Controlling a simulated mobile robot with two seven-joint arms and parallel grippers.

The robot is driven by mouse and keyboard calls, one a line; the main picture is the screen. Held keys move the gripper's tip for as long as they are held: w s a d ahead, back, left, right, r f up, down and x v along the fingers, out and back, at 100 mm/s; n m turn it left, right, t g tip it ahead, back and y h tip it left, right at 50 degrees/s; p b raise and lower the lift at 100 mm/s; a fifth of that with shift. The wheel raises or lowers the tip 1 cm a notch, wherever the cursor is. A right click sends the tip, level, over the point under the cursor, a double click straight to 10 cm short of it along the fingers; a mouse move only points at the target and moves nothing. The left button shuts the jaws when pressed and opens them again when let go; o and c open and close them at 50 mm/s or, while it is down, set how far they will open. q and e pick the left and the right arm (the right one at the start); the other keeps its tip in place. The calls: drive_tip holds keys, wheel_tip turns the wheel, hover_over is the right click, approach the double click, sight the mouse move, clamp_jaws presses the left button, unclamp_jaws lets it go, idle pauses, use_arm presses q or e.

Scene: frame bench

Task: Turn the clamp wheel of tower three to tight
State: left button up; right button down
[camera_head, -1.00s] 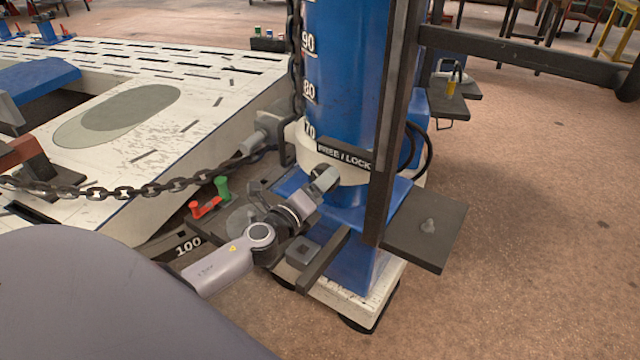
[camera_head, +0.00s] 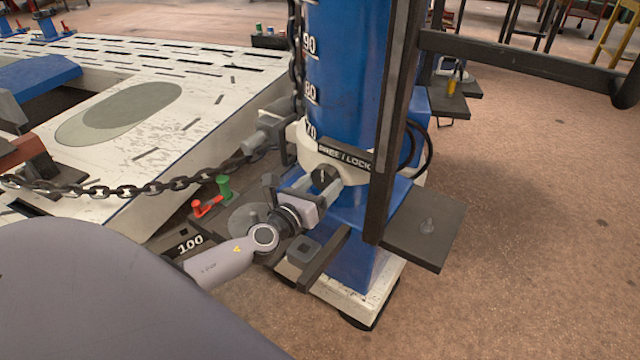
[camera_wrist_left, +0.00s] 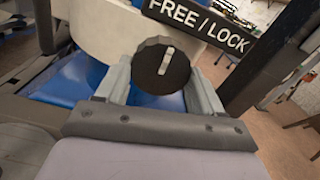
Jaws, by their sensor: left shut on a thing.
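The clamp wheel (camera_head: 323,177) is a black round knob on the white collar (camera_head: 345,172) of the blue tower (camera_head: 345,60). In the left wrist view, the clamp wheel (camera_wrist_left: 161,66) has a white pointer mark, near upright and leaning slightly right. A FREE / LOCK plate (camera_wrist_left: 200,22) sits above it; it also shows in the head view (camera_head: 345,158). My left gripper (camera_head: 322,186) is shut on the wheel, one finger on each side; the left wrist view also shows the gripper (camera_wrist_left: 160,85). My right gripper is not in view.
A dark upright post (camera_head: 392,130) stands just right of the wheel. A dark chain (camera_head: 150,188) hangs across to the left, over the white bench deck (camera_head: 200,110). A grey plate (camera_head: 428,228) juts out right. Open floor (camera_head: 550,220) lies farther right.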

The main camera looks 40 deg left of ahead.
use_arm(q)
drive_tip(key=shift+f+m, duration=0.1)
drive_tip(key=shift+m, duration=0.2)
drive_tip(key=o, duration=1)
drive_tip(key=shift+o, duration=0.2)
drive_tip(key=shift+s, duration=0.15)
drive_tip(key=s, duration=0.7)
